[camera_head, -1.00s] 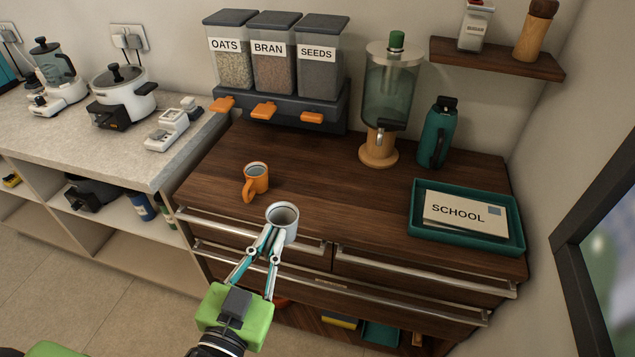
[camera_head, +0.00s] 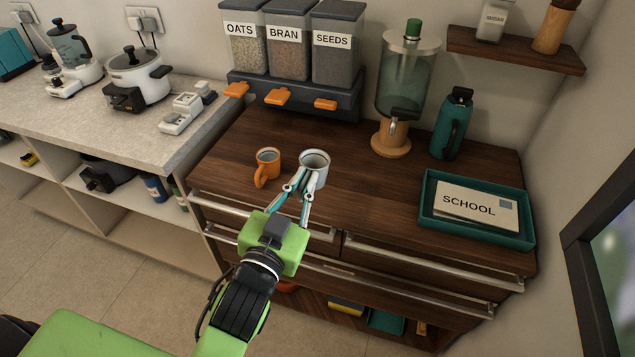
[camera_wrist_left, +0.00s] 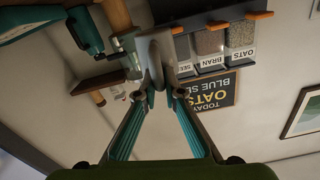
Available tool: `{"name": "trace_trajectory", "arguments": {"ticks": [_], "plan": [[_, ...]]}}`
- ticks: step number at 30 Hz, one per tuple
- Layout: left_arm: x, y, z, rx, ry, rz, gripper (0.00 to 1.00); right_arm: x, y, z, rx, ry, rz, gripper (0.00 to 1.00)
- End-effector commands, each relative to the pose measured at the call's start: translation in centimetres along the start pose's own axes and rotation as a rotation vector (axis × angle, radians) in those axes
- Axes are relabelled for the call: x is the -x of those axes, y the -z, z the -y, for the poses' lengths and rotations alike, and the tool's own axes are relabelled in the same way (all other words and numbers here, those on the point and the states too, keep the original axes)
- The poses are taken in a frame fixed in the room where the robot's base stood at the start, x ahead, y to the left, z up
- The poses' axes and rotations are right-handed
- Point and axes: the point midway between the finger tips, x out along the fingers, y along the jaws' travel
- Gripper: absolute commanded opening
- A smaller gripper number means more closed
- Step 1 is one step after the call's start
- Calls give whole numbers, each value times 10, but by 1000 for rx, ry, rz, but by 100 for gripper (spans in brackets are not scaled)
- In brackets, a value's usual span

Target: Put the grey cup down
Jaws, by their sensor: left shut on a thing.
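The grey cup (camera_head: 315,164) is over the wooden cabinet top (camera_head: 345,208) in the head view, upright, just right of the orange mug. My left gripper (camera_head: 303,186) is shut on its near side. I cannot tell whether the cup's base touches the wood. In the left wrist view the cup (camera_wrist_left: 154,48) sits between the fingertips (camera_wrist_left: 153,88), and that picture is upside down. My right gripper is not in view.
An orange mug (camera_head: 267,166) stands close left of the cup. Behind are the cereal dispenser (camera_head: 293,92) and a drink dispenser (camera_head: 404,95). A teal bottle (camera_head: 453,124) and a teal tray (camera_head: 430,222) with a SCHOOL envelope are at the right. The wood between cup and tray is clear.

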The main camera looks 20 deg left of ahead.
Motion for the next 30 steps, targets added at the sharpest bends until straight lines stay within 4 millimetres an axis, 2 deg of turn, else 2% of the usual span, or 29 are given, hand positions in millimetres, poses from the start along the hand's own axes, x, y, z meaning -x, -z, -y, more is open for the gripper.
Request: {"name": "trace_trajectory", "arguments": {"ticks": [1, 6, 9, 12, 18, 22, 24, 30], "plan": [[-15, -3, 2, -4, 1, -4, 0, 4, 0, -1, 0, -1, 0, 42], [-57, -22, 3, -3, 2, -2, 0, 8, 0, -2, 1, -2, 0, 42], [-70, -46, -1, 0, 0, 1, 0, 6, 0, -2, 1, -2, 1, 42], [-81, -59, -2, 0, 1, -1, 0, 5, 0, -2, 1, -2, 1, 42], [-91, -71, -3, 0, 0, -2, 0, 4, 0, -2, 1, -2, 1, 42], [-102, -86, -5, 1, 1, 0, 0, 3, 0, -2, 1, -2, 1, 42], [-100, -99, -8, 2, 0, 3, 0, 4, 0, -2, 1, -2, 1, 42], [-100, -107, -10, 1, 0, -2, 0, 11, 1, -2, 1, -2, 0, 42]]}}
